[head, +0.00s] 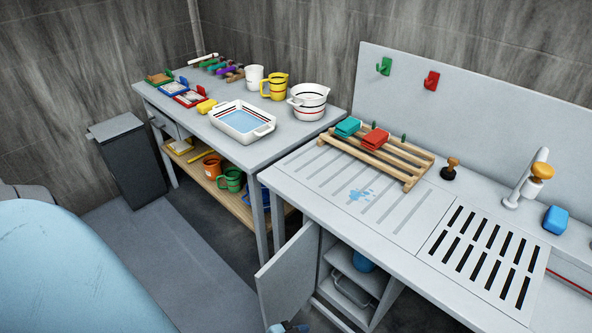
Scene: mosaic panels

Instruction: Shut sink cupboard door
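The sink cupboard door (287,278) is a plain pale grey panel. It stands open, swung out to the left from the left side of the cupboard under the sink unit. The open cupboard (352,287) shows a shelf, a round blue thing (364,261) and a pale wire-handled container (350,292). A small dark and blue part (288,327) shows at the bottom picture edge by the door's lower end. It may be a gripper tip, but I cannot tell which or whether it touches the door. No gripper fingers show clearly.
The sink top (430,220) carries a wooden rack (408,170), a tap (526,182) and a slotted drain (485,250). A side table (230,150) with trays and jugs stands left of the cupboard. A grey bin (130,165) stands at the left. A large light blue rounded shape fills the lower left.

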